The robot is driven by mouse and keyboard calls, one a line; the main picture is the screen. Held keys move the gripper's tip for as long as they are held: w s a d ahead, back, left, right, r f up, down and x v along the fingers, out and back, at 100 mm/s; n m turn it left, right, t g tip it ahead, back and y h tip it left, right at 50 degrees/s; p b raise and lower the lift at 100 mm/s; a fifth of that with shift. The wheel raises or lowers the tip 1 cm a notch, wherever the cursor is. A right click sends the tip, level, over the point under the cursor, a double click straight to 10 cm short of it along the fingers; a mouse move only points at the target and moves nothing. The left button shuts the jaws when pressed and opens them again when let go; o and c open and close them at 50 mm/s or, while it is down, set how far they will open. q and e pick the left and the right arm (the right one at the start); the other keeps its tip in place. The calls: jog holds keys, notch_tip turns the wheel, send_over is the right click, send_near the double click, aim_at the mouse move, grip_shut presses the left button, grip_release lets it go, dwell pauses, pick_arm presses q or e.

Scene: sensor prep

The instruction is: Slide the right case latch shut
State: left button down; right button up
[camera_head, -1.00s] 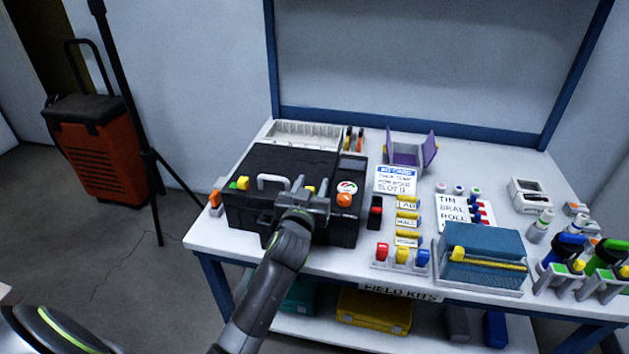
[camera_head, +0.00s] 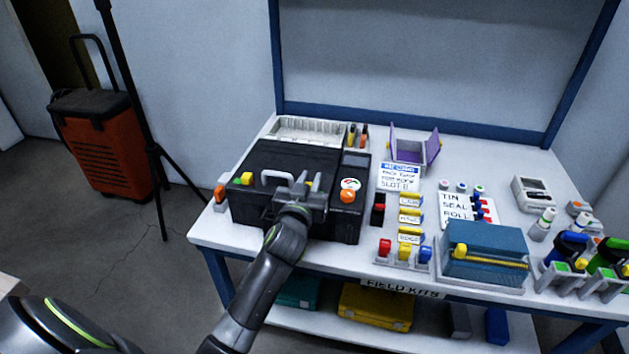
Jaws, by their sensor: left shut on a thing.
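The black case (camera_head: 290,160) lies closed on the left part of the white table, with a grey handle (camera_head: 276,176) on its lid. A yellow latch (camera_head: 316,184) shows at the right of its front, partly hidden by my gripper. Another yellow piece (camera_head: 247,179) sits at the left of the lid. My left gripper (camera_head: 306,184) is over the front right part of the case, shut at the yellow latch. Its fingers hide most of what they hold. My right gripper is not in view.
An orange knob (camera_head: 347,196) and a round gauge (camera_head: 351,184) are just right of the gripper. Red, yellow and blue pieces (camera_head: 404,251) stand in a holder further right. A blue box (camera_head: 484,245) lies beyond. The table's front edge runs close below the case.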

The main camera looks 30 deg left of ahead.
pick_arm(q)
jog(key=c, duration=1.3)
grip_release()
jog(key=shift+a, duration=0.15)
